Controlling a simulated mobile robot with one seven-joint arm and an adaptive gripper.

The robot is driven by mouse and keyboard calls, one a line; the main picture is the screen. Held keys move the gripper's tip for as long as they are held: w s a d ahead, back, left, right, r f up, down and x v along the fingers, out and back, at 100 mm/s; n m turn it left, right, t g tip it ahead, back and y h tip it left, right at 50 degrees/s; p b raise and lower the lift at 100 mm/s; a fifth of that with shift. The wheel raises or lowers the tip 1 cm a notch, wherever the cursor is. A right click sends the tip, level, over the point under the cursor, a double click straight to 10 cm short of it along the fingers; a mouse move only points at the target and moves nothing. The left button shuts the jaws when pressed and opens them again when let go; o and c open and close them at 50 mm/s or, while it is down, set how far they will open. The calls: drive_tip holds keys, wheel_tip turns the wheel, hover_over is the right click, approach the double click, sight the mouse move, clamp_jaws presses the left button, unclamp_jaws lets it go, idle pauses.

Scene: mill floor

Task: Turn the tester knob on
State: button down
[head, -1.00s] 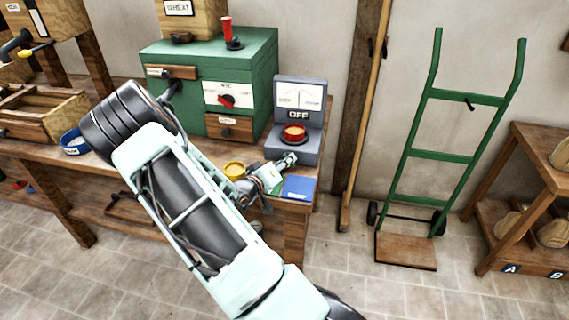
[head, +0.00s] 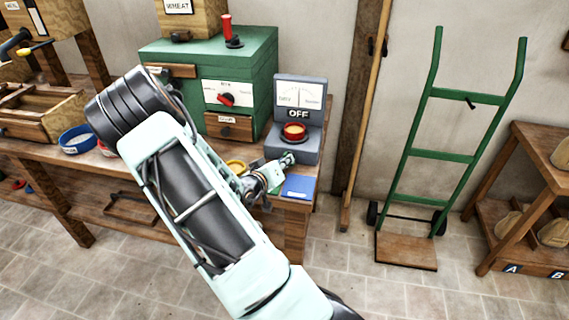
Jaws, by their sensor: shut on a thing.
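The tester (head: 295,90) is a grey box with a white dial face and a sign reading OFF, at the right end of the workbench. A red-rimmed cup (head: 294,131) sits on its base. My gripper (head: 286,160) is at the lower front of the tester's base, with its fingertips shut at the spot where the knob sits. The knob itself is hidden behind the fingers, so its angle cannot be seen.
A blue booklet (head: 298,187) lies on the bench corner just below my gripper. A yellow bowl (head: 236,166) is partly hidden behind my arm. A green mill box (head: 222,65) stands left of the tester. A green hand truck (head: 440,155) leans at the right.

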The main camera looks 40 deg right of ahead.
drive_tip(key=shift+s+d+f+m+y+b, duration=0.1)
drive_tip(key=shift+m+y+b, duration=0.2)
drive_tip(key=shift+m+b, duration=0.45)
drive_tip(key=shift+r+m+t+y+b, duration=0.2)
drive_tip(key=shift+m+t+y+b, duration=0.1)
drive_tip(key=shift+m+t+b, duration=0.15)
drive_tip(key=c, duration=2)
unclamp_jaws()
drive_tip(key=v, duration=1.2)
drive_tip(key=shift+r, duration=0.1)
